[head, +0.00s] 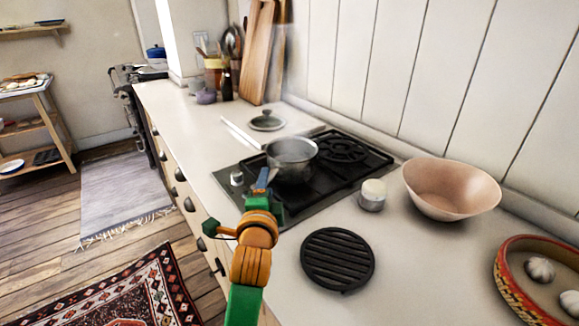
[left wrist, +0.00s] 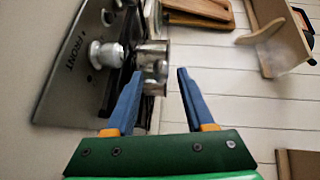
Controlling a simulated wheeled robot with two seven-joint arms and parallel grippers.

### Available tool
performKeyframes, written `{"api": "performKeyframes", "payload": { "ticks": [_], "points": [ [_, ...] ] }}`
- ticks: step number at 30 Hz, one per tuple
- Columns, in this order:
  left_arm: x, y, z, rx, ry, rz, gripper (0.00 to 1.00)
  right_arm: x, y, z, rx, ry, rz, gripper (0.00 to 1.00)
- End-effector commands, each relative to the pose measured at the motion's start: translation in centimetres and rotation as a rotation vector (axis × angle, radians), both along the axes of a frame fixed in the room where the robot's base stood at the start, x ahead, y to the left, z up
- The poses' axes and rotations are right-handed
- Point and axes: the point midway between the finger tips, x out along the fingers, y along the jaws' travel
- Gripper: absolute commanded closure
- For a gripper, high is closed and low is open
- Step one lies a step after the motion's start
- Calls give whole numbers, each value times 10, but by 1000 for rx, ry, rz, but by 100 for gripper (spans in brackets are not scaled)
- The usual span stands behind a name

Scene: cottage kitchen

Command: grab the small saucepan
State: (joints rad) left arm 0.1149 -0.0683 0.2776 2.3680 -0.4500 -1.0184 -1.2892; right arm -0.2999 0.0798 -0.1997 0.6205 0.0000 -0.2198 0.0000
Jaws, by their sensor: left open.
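The small saucepan (head: 291,152) is a shiny metal pot standing on the black cooktop (head: 325,172), near its left side. In the left wrist view the saucepan (left wrist: 152,58) shows as a metal shape just beyond and between the fingertips, partly cut off by the left finger. My left gripper (head: 262,178) is in front of the saucepan in the head view. Its blue fingers are open in the wrist view (left wrist: 158,73), with nothing held between them. I cannot tell whether a finger touches the pot. My right gripper is not in view.
A metal knob (head: 237,178) and a white-topped canister (head: 372,194) stand near the cooktop. A black round trivet (head: 338,258), a pink bowl (head: 450,188) and a red-rimmed tray (head: 505,285) lie to the right. A lid (head: 267,121) lies behind. Counter is clear at left.

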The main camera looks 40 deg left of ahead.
Motion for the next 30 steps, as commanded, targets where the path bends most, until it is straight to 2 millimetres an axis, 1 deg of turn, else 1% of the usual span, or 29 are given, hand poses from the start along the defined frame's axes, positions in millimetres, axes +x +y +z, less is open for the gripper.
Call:
{"api": "performKeyframes", "payload": {
  "ticks": [1,3,6,12,13,14,15,17,18,19,30],
  "points": [
    [7,7,0,1,2,2,46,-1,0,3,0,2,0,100],
    [18,15,-2,0,2,1,46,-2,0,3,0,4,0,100],
    [26,22,-4,1,1,2,46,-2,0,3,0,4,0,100],
    [27,22,-5,0,0,1,46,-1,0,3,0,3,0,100],
    [27,22,-5,0,0,1,52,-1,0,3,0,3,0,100],
    [27,22,-5,0,0,1,60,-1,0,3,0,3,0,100],
    [27,22,-5,0,0,1,71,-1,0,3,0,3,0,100],
    [27,22,-5,0,0,1,87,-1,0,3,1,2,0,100],
    [27,22,-5,0,0,1,98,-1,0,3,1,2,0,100],
    [27,22,-5,0,0,1,100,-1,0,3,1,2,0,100],
    [27,22,-4,0,-2,0,100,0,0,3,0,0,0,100]
  ]
}}
